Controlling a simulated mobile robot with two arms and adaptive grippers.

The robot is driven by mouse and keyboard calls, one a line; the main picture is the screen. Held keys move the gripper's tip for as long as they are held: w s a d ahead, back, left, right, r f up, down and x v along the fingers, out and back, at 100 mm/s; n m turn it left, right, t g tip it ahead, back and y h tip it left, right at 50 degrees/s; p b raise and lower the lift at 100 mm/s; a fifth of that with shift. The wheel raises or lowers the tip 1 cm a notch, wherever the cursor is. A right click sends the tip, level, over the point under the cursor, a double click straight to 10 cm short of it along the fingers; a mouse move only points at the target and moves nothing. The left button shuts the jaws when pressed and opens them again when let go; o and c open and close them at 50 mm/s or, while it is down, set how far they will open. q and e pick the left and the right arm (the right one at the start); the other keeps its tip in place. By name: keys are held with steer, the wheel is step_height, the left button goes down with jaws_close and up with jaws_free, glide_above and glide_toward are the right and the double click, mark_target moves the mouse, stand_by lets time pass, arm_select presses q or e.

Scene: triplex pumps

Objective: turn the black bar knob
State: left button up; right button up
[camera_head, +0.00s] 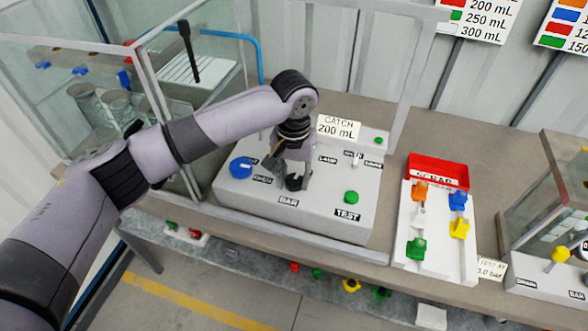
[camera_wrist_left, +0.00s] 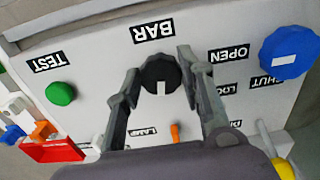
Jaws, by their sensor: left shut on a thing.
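The black bar knob (camera_wrist_left: 158,77) sits on the white panel above the BAR label (camera_head: 289,202), and a white mark shows on its face in the left wrist view. In the head view the knob (camera_head: 296,183) is partly covered by my left gripper (camera_head: 292,177), which points down at the panel. In the left wrist view the two fingers of my left gripper (camera_wrist_left: 160,75) lie on either side of the knob, shut on it. My right gripper is in neither view.
A blue knob (camera_head: 241,167) stands left of the bar knob, and a green button (camera_head: 351,197) stands right by TEST. A small lever (camera_head: 355,158) is behind. A glass tank (camera_head: 110,100) rises at left. A red tray (camera_head: 438,171) and coloured clips lie at right.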

mark_target(293, 179)
arm_select(q)
steer(key=m+p, duration=0.2)
steer(key=p, duration=0.1)
steer(key=shift+r+m, duration=0.3)
steer(key=shift+m, duration=0.1)
steer(key=m+p, duration=0.2)
steer(key=shift+m, duration=0.3)
steer(key=m+p, duration=0.2)
steer(key=m, duration=0.1)
steer(key=shift+w+a+f+m, duration=0.1)
steer(key=shift+f+m, duration=0.05)
steer(key=shift+m, duration=0.15)
steer(key=shift+w+f+m+p, duration=0.1)
steer(key=shift+m+p, duration=0.55)
steer(key=shift+m, duration=1.05)
steer(key=o, duration=1.1)
steer(key=shift+o, duration=0.2)
step_height(293, 179, up, 12)
